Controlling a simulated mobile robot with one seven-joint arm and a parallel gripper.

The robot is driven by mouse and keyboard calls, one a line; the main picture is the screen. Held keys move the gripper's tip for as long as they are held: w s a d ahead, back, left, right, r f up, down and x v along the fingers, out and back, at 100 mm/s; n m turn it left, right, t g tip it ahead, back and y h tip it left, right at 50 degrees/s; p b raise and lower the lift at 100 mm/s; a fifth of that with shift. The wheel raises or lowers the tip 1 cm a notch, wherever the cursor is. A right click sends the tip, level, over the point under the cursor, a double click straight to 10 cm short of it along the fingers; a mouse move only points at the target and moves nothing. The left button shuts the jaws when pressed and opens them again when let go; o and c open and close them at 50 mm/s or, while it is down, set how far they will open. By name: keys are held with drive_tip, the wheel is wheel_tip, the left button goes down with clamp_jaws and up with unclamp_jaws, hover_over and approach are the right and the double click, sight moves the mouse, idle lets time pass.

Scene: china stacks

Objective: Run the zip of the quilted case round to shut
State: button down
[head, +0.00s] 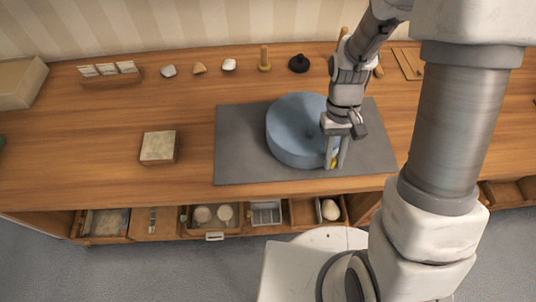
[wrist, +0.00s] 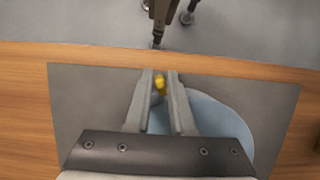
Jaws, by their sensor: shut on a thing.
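The quilted case (head: 290,125) is a round, blue, drum-like case lying flat on a dark grey mat (head: 235,150). In the wrist view its blue top (wrist: 225,125) shows to the right of and behind my fingers. My gripper (head: 335,160) is at the case's front right side, pointing down. It is shut on a small yellow zip pull (wrist: 160,84), which shows between the fingertips. The pull also shows as a yellow speck in the head view (head: 334,162). The zip line itself cannot be made out, and my arm hides part of the case's right side.
A square box (head: 160,147) stands left of the mat. Several small items line the back, among them a wooden peg (head: 264,60) and a black knobbed piece (head: 299,64). Open drawers (head: 212,217) run below the front edge. The mat's left strip is clear.

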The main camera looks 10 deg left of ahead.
drive_tip(key=shift+w, duration=0.1)
drive_tip(key=shift+w+d, duration=0.8)
drive_tip(key=shift+d, duration=0.2)
drive_tip(key=shift+w+d, duration=0.8)
drive_tip(key=shift+w, duration=0.3)
drive_tip(key=shift+w+d, duration=0.1)
drive_tip(key=shift+w, duration=0.05)
drive_tip(key=c, duration=1.2)
unclamp_jaws()
drive_tip(key=shift+w, duration=0.2)
drive_tip(key=o, duration=0.5)
